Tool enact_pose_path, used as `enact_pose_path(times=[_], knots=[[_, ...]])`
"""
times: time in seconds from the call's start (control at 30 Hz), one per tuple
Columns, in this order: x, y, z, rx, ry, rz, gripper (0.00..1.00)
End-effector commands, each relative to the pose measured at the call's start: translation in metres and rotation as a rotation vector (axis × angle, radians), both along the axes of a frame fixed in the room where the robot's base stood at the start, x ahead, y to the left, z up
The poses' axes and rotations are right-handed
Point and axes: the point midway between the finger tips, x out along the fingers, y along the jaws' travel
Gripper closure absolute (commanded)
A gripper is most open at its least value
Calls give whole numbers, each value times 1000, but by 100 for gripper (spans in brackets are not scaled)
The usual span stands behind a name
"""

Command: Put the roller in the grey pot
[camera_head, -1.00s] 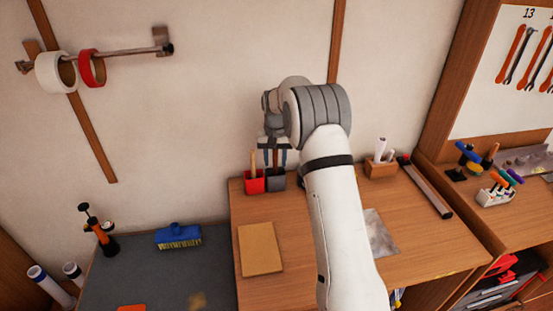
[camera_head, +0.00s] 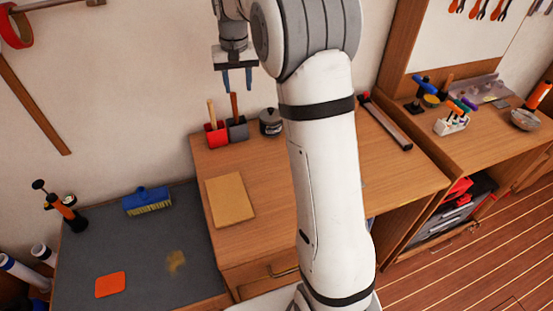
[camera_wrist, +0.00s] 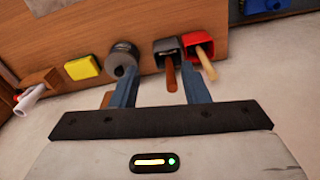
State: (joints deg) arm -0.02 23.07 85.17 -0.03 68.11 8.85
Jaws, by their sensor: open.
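The grey pot (camera_head: 238,131) stands at the back left of the wooden bench, touching or close to the red pot. A brown handle (camera_head: 234,104), likely the roller's, stands upright in the grey pot; its lower end is hidden inside. In the wrist view the brown handle (camera_wrist: 171,76) rises from the grey pot (camera_wrist: 167,47), pointing towards my gripper. My gripper (camera_head: 237,82) is open and empty above the handle. In the wrist view the handle's end lies between the spread fingers (camera_wrist: 160,85), and no finger touches it.
The red pot (camera_head: 216,136) with a pale handle (camera_head: 211,111) stands left of the grey pot. A dark lidded can (camera_head: 270,122) stands at right. A tan board (camera_head: 230,199) lies in front. A blue brush (camera_head: 148,201) lies on the grey surface at left.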

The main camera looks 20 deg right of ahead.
Motion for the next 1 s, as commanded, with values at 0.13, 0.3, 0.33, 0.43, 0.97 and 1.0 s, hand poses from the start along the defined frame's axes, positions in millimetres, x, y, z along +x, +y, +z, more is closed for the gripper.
enact_pose_path(times=[0.13,0.3,0.33,0.43,0.97,1.0], knots=[[-66,1,28,-3,-46,30,59],[-142,1,39,-8,-96,64,59],[-156,1,39,-10,-104,71,59],[-202,2,36,-13,-133,90,59],[-328,-2,-10,-28,-212,149,59],[-329,-2,-10,-28,-212,150,59]])
